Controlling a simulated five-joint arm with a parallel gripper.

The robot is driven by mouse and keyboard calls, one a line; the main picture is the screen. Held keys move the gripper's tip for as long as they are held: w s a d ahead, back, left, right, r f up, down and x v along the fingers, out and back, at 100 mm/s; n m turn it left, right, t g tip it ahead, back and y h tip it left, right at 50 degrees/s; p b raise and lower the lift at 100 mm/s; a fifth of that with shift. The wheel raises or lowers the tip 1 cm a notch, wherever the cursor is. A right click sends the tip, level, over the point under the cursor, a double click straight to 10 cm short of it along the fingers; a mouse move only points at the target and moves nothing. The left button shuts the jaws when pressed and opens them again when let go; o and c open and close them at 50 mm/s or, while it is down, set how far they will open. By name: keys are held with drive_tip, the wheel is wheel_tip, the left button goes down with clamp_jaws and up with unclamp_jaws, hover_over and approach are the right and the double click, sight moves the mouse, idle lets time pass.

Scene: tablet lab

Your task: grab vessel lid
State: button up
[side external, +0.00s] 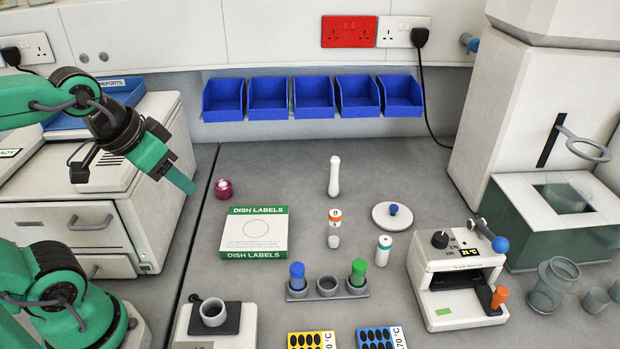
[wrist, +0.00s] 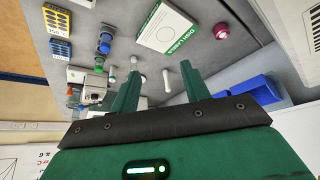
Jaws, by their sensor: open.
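A round pale lid (side external: 393,216) with a blue knob on top lies flat on the grey bench, right of centre in the side view. I take it to be the vessel lid; I cannot clearly pick it out in the wrist view. My gripper (side external: 182,183) is raised at the left in the side view, far from the lid, with several objects on the bench between them. In the wrist view my gripper (wrist: 160,69) has its two green fingers spread apart, with nothing held between them.
A dish labels box (side external: 253,233), a white pestle-like piece (side external: 334,177) and a small red-pink jar (side external: 223,189) stand between. A tube rack (side external: 327,287) is in front. A plate reader (side external: 455,275) stands right of the lid. Blue bins (side external: 313,98) line the back wall.

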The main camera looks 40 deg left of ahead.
drive_tip(key=w+d+r, duration=0.2)
drive_tip(key=w, duration=0.9)
drive_tip(key=t+h, duration=0.1)
drive_tip(key=h, duration=0.1)
hover_over(382, 219)
drive_tip(key=s, duration=0.2)
wheel_tip(382, 219, down, 19)
drive_tip(key=shift+w+a+r, duration=0.15)
drive_tip(key=shift+w+r, duration=0.05)
drive_tip(key=shift+w, duration=0.05)
drive_tip(key=shift+f, duration=0.1)
drive_tip(key=shift+x, duration=1.2)
